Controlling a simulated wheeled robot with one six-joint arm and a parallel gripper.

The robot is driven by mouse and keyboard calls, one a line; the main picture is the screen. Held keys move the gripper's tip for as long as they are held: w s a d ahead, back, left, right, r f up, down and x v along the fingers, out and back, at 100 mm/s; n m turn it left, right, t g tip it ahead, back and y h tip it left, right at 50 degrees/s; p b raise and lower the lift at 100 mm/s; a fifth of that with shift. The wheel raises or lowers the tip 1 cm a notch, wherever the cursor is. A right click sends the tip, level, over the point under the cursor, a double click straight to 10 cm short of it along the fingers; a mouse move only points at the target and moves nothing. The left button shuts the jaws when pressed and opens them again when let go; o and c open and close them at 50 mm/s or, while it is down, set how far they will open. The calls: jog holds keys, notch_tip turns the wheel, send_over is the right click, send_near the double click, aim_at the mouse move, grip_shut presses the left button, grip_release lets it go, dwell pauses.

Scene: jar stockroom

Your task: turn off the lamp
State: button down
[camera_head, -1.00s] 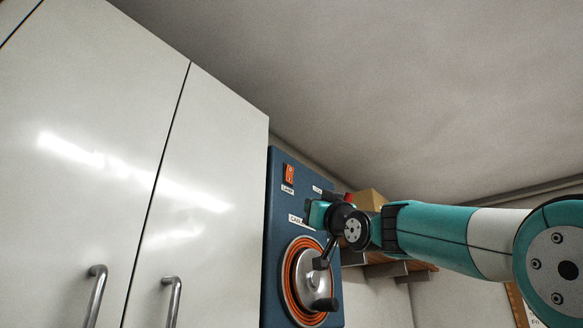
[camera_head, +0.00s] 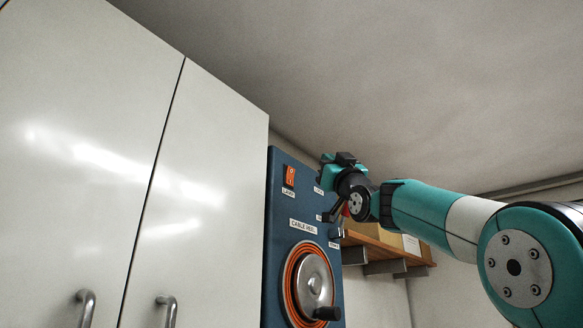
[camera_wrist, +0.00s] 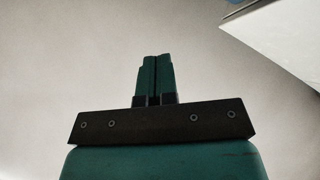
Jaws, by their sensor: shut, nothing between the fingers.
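An orange rocker switch (camera_head: 291,177) sits at the top left of a blue panel (camera_head: 277,225). A small label under the switch seems to read LAMP. The lamp itself is not identifiable in these frames. My gripper (camera_head: 326,168) is to the right of the switch, at about its height, in front of the panel's upper right part and apart from the switch. In the wrist view, the gripper's fingers (camera_wrist: 156,80) are together and empty, against a plain grey ceiling. My arm hides some of the panel's right side.
A cable reel (camera_head: 313,284) with orange cable and a crank is low on the panel. Tall white cabinet doors (camera_head: 200,190) with metal handles stand close on the left. A wooden shelf (camera_head: 405,250) with boxes is behind my arm on the right. Space above the panel is clear.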

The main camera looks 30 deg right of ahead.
aim_at(290, 176)
jog(key=w+a+r+p, duration=0.1)
jog(key=w+a+p, duration=0.1)
jog(key=w, duration=0.4)
jog(key=shift+w+a+p, duration=0.3)
jog(key=shift+p, duration=0.35)
jog(key=shift+w, duration=0.15)
dwell(1.4)
jog(key=shift+w+a, duration=0.15)
jog(key=shift+w, duration=0.1)
jog(key=shift+w+a+r, duration=0.1)
jog(key=shift+w, duration=0.25)
dwell(0.6)
jog(key=shift+s, duration=0.1)
jog(key=shift+s+d+b, duration=0.3)
jog(key=shift+s+b, duration=0.35)
jog(key=shift+b, duration=0.05)
